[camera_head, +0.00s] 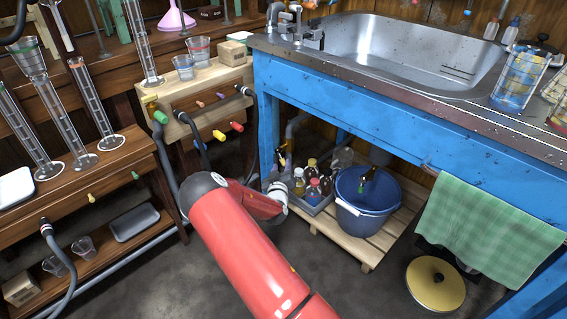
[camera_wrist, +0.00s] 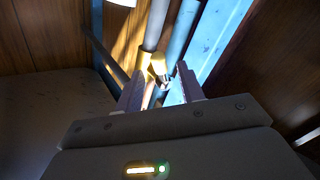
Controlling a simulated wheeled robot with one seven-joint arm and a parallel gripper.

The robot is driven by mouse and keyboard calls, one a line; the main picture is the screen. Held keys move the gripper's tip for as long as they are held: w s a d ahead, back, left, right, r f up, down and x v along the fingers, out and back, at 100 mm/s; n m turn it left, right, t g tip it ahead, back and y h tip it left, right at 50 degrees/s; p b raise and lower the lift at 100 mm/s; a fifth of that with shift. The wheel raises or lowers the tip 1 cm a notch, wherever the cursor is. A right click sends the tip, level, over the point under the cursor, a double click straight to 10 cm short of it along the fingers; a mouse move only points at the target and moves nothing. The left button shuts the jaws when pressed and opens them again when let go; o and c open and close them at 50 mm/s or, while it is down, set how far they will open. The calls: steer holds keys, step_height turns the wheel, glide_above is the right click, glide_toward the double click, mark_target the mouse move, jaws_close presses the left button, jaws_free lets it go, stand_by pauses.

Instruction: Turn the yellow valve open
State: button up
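In the wrist view, a small yellow piece, apparently the valve handle (camera_wrist: 158,64), sits in front of a grey vertical pipe. My gripper (camera_wrist: 160,88) is open, with its two pale fingers apart. The yellow piece shows between and just beyond the fingertips, with a darker metal part below it. A gap shows on the left; I cannot tell whether the right finger touches it. In the head view, my red arm reaches toward the space under the left end of the sink, and I cannot make out the valve or my fingers clearly there.
A blue sink bench (camera_head: 400,125) stands over a wooden pallet (camera_head: 365,252) with a blue bucket (camera_head: 368,215) and several bottles. In the wrist view, a blue leg (camera_wrist: 222,40) is close on the right.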

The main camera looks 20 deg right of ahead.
mark_target(282, 163)
steer(key=shift+x, duration=2)
steer(key=shift+f, duration=0.1)
jaws_close()
